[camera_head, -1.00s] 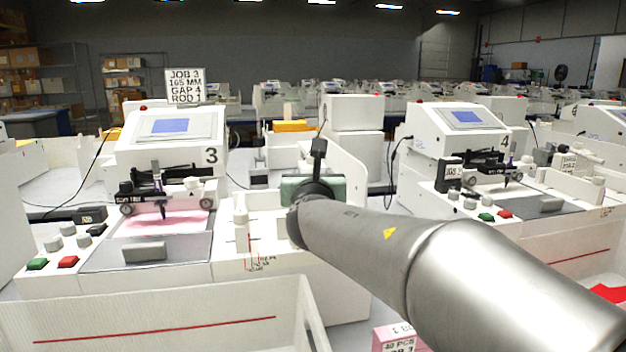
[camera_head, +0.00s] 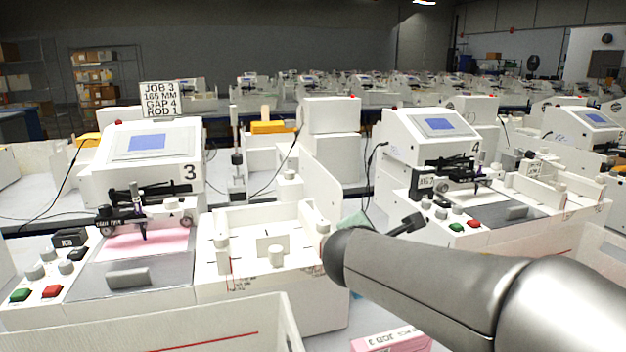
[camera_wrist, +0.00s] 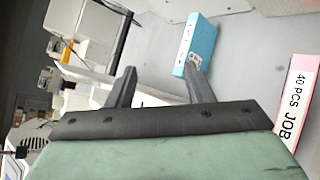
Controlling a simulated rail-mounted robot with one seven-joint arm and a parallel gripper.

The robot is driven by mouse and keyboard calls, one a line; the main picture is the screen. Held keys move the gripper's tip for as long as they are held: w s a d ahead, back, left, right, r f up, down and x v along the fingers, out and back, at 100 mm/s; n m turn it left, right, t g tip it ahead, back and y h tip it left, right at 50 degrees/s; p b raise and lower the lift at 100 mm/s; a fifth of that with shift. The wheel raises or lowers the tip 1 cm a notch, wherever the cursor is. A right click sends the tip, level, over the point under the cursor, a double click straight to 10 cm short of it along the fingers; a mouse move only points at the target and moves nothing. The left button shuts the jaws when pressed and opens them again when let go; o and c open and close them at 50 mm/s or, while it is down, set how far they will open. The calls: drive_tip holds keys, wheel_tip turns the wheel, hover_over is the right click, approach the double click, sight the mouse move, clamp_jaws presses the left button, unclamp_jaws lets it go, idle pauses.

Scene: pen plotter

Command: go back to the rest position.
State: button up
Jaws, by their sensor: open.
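My gripper shows in the wrist view (camera_wrist: 158,70) with its two dark fingers apart and nothing between them.
A pink-and-white box (camera_head: 392,341) marked JOB 3 lies low in front; it also shows in the wrist view (camera_wrist: 297,110). A light blue box (camera_wrist: 201,44) lies beyond my fingers. A white bin (camera_head: 150,325) stands at front left. A job sign (camera_head: 160,99) stands behind plotter 3.

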drive_tip(key=s+d+f+m+g+p, duration=0.35)
drive_tip(key=s+d+m+g, duration=0.2)
drive_tip(key=s+m, duration=0.35)
drive_tip(key=s+a+f+m+g+y+p, duration=0.1)
drive_tip(key=s+f+m+g+y+p, duration=0.1)
drive_tip(key=s+m, duration=0.4)
drive_tip(key=s+a+f+m+g+y+p, duration=0.1)
drive_tip(key=s+f+m+g+y+p, duration=0.1)
drive_tip(key=s+m+g+p, duration=0.2)
drive_tip(key=s+m+p, duration=0.1)
drive_tip(key=s+m, duration=0.2)
drive_tip(key=s, duration=0.5)
drive_tip(key=shift+a+y, duration=0.35)
drive_tip(key=shift+y, duration=0.05)
